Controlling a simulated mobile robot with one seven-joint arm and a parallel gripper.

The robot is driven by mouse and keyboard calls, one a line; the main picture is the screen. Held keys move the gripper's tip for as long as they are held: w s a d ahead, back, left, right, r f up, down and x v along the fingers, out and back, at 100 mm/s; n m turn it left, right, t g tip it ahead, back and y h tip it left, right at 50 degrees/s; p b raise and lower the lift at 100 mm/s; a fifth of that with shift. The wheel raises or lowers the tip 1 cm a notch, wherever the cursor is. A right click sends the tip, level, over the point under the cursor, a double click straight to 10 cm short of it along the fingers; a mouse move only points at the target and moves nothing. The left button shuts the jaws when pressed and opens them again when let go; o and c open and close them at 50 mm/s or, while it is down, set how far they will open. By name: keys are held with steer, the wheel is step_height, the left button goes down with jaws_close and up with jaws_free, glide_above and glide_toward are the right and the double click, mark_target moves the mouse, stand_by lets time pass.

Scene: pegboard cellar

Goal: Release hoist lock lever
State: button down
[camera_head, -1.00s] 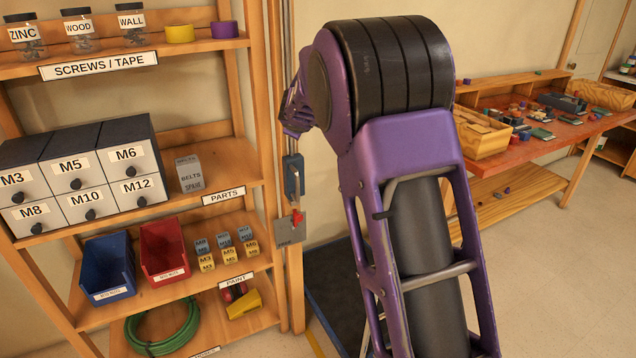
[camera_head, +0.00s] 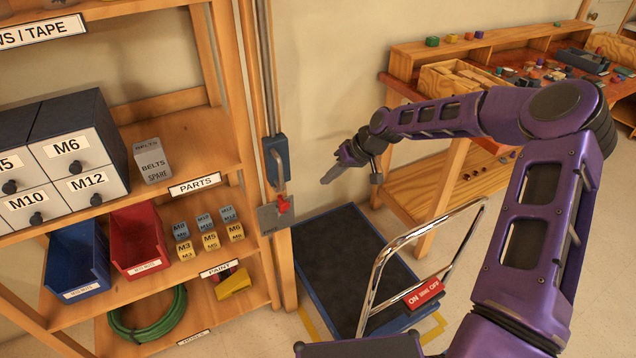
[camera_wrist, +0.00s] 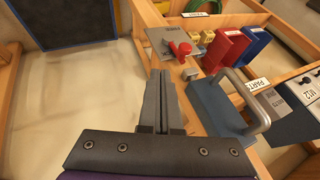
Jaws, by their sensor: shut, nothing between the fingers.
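A small red-knobbed lever (camera_head: 284,204) sits on a grey plate (camera_head: 270,217) on the shelf's right post. In the wrist view, the red lever (camera_wrist: 180,48) and its grey plate (camera_wrist: 160,38) lie beyond my fingertips. Above the plate, a blue block (camera_head: 283,160) with a grey metal handle is on a vertical rail; this block (camera_wrist: 212,104) is to the right of my fingers in the wrist view. My gripper (camera_head: 325,180) is shut and empty, right of the post and apart from the lever. Its fingers (camera_wrist: 164,76) lie together in the wrist view.
A dark platform with blue edges (camera_head: 350,262) and a chrome rail (camera_head: 380,262) stands on the floor below my gripper. Shelves with bins and drawers are left of the post. A cluttered workbench (camera_head: 485,58) is behind at right. Bare wall is behind my gripper.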

steer(key=w+a+f, duration=0.1)
steer(key=a+f, duration=0.7)
steer(key=shift+a+b, duration=0.3)
steer(key=shift+w, duration=0.1)
